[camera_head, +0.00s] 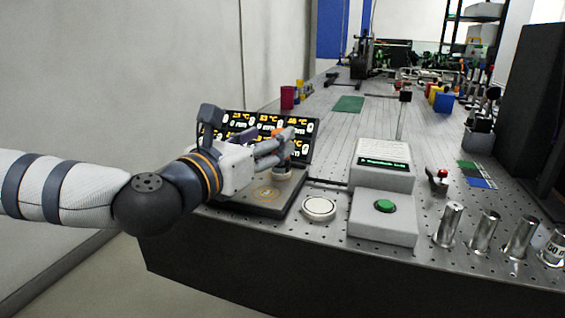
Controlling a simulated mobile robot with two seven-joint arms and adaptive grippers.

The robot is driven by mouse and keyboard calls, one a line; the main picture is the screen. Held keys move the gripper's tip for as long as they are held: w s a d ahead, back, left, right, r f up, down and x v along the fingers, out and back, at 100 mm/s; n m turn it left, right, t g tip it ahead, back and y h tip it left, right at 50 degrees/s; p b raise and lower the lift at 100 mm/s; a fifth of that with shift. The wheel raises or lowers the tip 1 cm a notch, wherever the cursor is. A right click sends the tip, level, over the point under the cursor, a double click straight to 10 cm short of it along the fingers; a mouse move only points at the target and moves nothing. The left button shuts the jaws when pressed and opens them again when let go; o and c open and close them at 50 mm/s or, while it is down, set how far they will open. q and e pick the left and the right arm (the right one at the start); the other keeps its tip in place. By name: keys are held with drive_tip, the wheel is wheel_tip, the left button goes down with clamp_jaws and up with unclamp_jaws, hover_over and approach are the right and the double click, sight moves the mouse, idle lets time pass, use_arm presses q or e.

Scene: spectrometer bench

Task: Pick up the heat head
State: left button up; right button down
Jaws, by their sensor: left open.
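My left gripper (283,145) reaches in from the left over the black multi-position heater unit (247,209) near the table's front left edge. Its fingers are open, pointing right, at a small upright piece with an orange part and a pale round base (282,174), which looks like the heat head. The fingers hide much of this piece, and I cannot tell whether they touch it. Behind the hand stands the unit's display panel (301,128) with yellow temperature and white rpm readings. An empty round spot with a ring (265,193) shows on the unit's front. My right gripper is out of view.
A white round disc (318,208) and a grey box with a green button (384,206) are right of the unit. Several metal cylinders (484,230) stand at the front right. A red cup (287,97) is behind the display. The middle of the perforated table is mostly clear.

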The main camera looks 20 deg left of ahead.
use_arm(q)
drive_tip(key=x, duration=0.5)
drive_tip(key=shift+s+d, duration=0.1)
drive_tip(key=shift+d, duration=0.05)
clamp_jaws()
drive_tip(key=shift+r, duration=0.1)
